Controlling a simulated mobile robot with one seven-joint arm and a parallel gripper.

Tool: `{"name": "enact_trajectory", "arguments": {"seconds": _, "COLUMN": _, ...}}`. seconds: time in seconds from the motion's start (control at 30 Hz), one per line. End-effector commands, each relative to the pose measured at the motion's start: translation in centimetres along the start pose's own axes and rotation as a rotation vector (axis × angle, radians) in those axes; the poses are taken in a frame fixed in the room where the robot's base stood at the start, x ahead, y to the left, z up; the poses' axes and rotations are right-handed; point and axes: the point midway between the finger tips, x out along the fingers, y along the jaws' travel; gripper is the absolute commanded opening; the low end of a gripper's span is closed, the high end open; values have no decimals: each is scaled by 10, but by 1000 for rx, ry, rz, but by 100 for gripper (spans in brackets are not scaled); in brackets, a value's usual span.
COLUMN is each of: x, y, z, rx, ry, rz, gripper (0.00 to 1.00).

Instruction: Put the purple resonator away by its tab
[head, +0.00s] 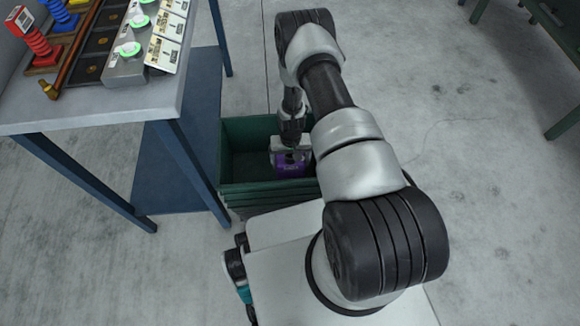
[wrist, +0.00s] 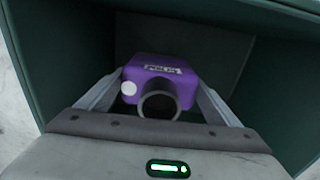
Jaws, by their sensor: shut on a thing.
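The purple resonator (wrist: 183,92) is between the fingers of my gripper (wrist: 158,100) in the wrist view. It has a pale label, a white round spot and a dark round pipe opening facing the camera. The tab is not clearly visible. In the head view the resonator (head: 292,168) shows under my gripper (head: 291,150), inside the dark green bin (head: 249,189). My gripper is shut on the resonator. I cannot tell whether the resonator touches the bin's floor.
A workbench (head: 120,108) with blue legs stands left of the bin. It carries red and blue coiled parts, a dark rack, green-lit round fixtures and printed cards. The bin's left part looks empty. Open concrete floor lies to the right.

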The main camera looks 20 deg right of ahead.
Motion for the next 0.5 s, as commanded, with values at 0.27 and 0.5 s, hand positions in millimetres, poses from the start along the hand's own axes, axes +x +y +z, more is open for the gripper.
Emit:
{"name": "enact_trajectory", "arguments": {"seconds": 0.27, "x": 31, "y": 0, "z": 0, "rx": 0, "ry": 1, "rz": 0, "gripper": 25}}
{"name": "enact_trajectory", "arguments": {"seconds": 0.5, "x": 30, "y": 0, "z": 0, "rx": 0, "ry": 0, "rz": 0, "gripper": 25}}
